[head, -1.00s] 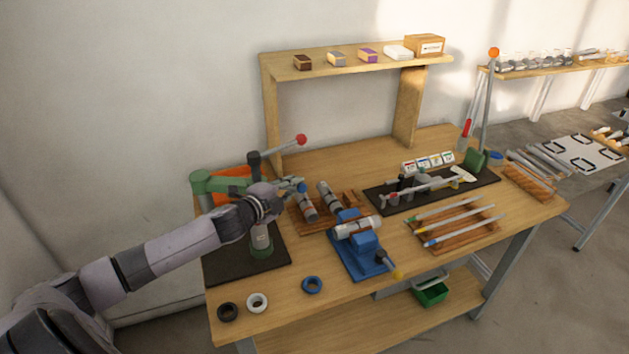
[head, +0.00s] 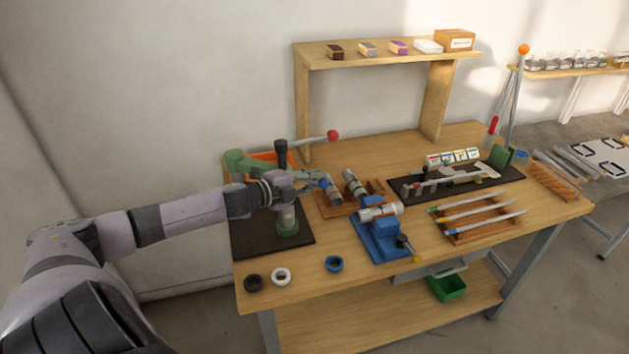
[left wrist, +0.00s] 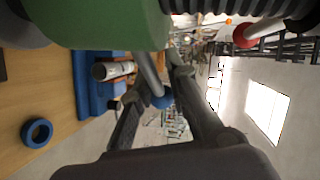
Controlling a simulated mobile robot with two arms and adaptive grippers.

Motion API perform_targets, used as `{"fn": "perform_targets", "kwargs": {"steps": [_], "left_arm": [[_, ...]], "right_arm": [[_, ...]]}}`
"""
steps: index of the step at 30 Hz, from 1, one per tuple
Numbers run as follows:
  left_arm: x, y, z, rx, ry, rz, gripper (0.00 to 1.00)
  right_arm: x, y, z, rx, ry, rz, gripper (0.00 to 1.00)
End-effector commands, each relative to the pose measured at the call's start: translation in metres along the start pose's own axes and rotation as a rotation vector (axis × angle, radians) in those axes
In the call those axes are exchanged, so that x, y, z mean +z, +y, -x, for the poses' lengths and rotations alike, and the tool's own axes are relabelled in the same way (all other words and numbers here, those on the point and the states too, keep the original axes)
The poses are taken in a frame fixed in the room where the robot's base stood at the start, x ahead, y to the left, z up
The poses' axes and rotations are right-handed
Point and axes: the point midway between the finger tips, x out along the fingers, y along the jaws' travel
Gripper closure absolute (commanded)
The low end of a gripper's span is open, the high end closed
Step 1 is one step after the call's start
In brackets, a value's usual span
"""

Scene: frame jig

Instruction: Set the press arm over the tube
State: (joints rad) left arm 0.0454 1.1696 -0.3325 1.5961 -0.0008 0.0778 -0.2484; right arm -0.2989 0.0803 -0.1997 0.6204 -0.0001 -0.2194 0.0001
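The green press (head: 287,222) stands on a dark base plate at the left of the bench, partly hidden by my arm. Its green arm (head: 238,160) shows behind my wrist; a large green body (left wrist: 95,22) fills the top of the left wrist view. A grey rod ending in a blue ball (left wrist: 160,98) passes between my finger bars. My left gripper (head: 322,180) is beside the press; its fingers (left wrist: 156,74) look open around the rod, contact unclear. A light grey tube (head: 381,212) lies across the blue fixture (head: 381,240). My right gripper is out of view.
A red-knobbed lever (head: 333,136) rises behind my gripper. A wooden rack with grey cylinders (head: 352,183) is just right of it. Black, white and blue rings (head: 334,264) lie along the front edge. A tray of rods (head: 480,218) is at right.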

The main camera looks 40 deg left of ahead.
Motion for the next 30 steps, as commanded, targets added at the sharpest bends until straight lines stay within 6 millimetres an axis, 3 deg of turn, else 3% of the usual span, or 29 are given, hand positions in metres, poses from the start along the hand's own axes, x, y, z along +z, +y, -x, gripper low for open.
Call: {"fn": "perform_targets", "kwargs": {"steps": [1, 7, 23, 30], "left_arm": [[-0.003, 0.013, 0.001, 0.02, 0.006, -0.002, 0.84], [-0.003, 0.012, 0.001, 0.018, 0.006, 0.0, 0.7], [-0.002, 0.007, 0.001, 0.011, 0.003, 0.001, 0.7], [-0.001, 0.009, 0.014, 0.014, 0.002, 0.002, 0.7]], "right_arm": [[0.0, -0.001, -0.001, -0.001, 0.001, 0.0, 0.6], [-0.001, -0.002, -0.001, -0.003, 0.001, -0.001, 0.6], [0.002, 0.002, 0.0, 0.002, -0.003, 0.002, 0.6], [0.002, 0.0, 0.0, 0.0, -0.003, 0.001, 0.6]]}}
